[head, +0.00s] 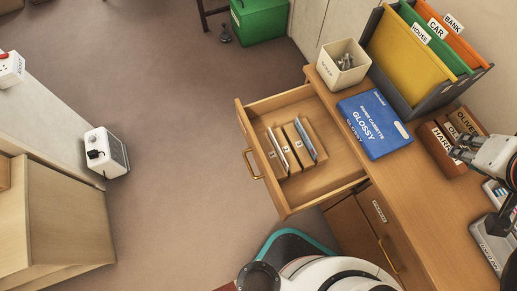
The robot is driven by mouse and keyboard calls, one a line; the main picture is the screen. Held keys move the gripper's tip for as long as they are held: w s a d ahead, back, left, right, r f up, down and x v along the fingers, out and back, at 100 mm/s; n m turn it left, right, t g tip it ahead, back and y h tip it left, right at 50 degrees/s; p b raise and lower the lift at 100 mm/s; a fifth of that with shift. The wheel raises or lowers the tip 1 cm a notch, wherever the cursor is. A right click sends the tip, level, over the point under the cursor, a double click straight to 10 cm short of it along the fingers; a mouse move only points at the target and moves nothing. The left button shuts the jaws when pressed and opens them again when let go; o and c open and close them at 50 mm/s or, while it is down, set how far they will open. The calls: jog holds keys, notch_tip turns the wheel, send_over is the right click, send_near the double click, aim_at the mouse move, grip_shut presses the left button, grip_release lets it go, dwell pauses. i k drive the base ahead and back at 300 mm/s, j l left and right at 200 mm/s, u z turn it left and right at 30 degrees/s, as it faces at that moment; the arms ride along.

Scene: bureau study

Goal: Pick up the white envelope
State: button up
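A wooden rack (291,147) with small labels lies in the open drawer (330,178). A thin whitish, envelope-like piece (277,149) stands on edge in its left slot. A bluish-grey piece (306,140) stands in its right slot. The labels are too small to read. My gripper (462,148) is at the right edge of the head view, over the desk by the brown name blocks, well to the right of the drawer. Its two fingertips look apart, with nothing seen between them.
A white device (490,245) lies near my arm. The floor (185,110) left of the drawer is clear.

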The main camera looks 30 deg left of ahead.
aim_at(277, 147)
jog(key=j+u, duration=0.2)
jog(key=u, duration=1.2)
jog(key=k+j+z, duration=0.15)
jog(key=k+z, duration=0.4)
jog(key=z, duration=0.2)
jog(key=k+z, duration=0.4)
jog(key=k+l+z, duration=0.1)
jog(key=z, duration=0.25)
jog(key=k, duration=0.1)
